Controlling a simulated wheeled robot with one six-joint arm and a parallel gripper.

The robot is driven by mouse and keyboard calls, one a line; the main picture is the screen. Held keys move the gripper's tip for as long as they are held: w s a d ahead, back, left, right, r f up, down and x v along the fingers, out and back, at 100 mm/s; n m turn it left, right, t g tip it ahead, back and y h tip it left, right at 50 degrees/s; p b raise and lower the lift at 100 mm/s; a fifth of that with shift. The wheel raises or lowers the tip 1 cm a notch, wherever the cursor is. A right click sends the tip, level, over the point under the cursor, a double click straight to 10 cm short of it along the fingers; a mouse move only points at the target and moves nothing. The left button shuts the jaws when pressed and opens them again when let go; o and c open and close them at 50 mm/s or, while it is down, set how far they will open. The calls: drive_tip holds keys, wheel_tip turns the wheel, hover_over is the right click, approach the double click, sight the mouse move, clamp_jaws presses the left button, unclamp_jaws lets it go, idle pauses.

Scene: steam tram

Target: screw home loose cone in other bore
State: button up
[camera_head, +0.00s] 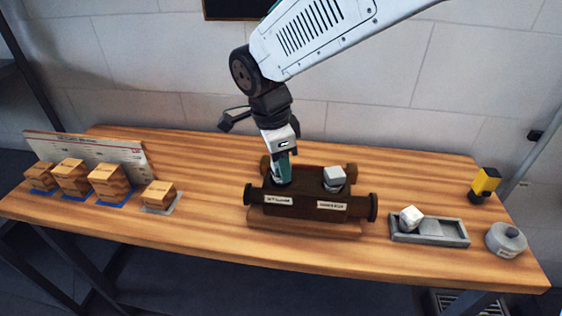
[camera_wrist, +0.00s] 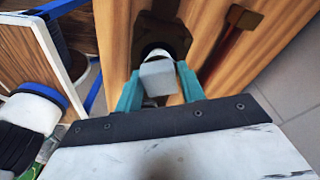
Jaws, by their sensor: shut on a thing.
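A dark brown valve body (camera_head: 315,198) with round flanged ends and two labels stands on a wooden base near the table's middle. A grey square-headed cone (camera_head: 334,176) stands in its right bore. My gripper (camera_head: 281,168) points down at the left bore, its teal fingers hiding what they hold in the head view. In the wrist view my gripper (camera_wrist: 158,88) is shut on the grey square head of another cone (camera_wrist: 157,76). That cone is at the dark bore fitting (camera_wrist: 158,32); how deep it sits I cannot tell.
A grey round tin (camera_head: 506,240) and a yellow-black item (camera_head: 485,183) stand near the right end. Several wooden blocks (camera_head: 110,182) stand at the left before a printed board (camera_head: 85,149).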

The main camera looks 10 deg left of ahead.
drive_tip(key=shift+m, duration=0.4)
drive_tip(key=o, duration=1.9)
drive_tip(key=shift+r, duration=0.2)
drive_tip(key=shift+r, duration=1.05)
drive_tip(key=shift+r, duration=0.1)
drive_tip(key=shift+r, duration=2.4)
